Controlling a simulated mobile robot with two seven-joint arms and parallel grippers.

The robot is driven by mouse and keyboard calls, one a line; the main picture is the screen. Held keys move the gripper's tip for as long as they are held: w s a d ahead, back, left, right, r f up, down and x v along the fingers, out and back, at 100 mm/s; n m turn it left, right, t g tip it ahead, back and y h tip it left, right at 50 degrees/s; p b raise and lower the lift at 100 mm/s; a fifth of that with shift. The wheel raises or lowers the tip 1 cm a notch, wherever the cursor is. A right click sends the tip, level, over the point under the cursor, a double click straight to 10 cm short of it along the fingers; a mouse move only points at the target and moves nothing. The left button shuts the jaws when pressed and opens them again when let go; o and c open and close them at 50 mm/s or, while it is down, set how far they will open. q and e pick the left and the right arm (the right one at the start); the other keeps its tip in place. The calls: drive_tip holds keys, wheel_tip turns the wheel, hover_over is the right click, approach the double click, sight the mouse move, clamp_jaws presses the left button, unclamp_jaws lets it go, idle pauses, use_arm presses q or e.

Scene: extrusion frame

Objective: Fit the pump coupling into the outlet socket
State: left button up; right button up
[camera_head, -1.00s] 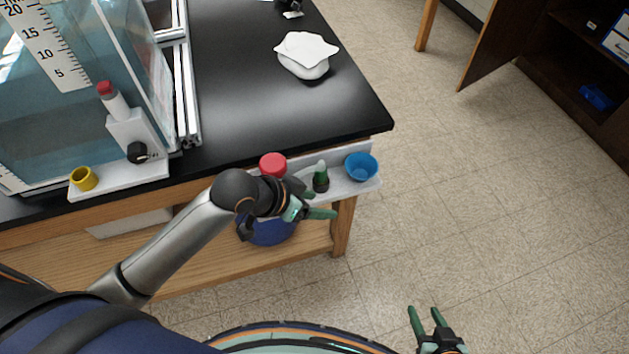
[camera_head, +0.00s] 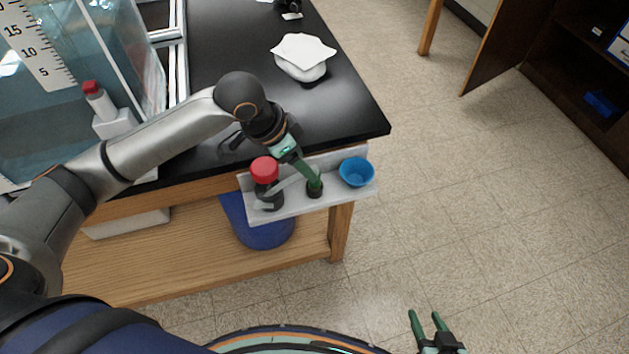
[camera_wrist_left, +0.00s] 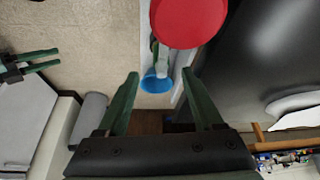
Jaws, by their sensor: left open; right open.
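A white rail (camera_head: 345,203) on the bench front holds a red-capped dark part (camera_head: 265,170), a small green-tipped part (camera_head: 314,187) and a blue cup (camera_head: 356,171). I cannot tell which is the pump coupling or the outlet socket. My left gripper (camera_head: 303,168) is open and empty over the rail, between the red cap and blue cup, partly covering the green-tipped part. In the left wrist view, the red cap (camera_wrist_left: 190,18) is close by and the blue cup (camera_wrist_left: 155,82) shows between the open fingers. My right gripper (camera_head: 424,314) is open and empty over the floor.
The black benchtop (camera_head: 235,60) carries a white cloth-like item (camera_head: 303,55). A glass tank (camera_head: 125,45) with a scale stands left, with a red-topped white tube (camera_head: 98,100) beside it. A blue bin (camera_head: 262,235) sits below the rail. Floor at right is clear.

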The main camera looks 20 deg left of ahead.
use_arm(q)
drive_tip(key=x, duration=0.7)
drive_tip(key=shift+w+f, duration=0.15)
drive_tip(key=shift+f, duration=0.05)
drive_tip(key=shift+c, duration=0.3)
clamp_jaws()
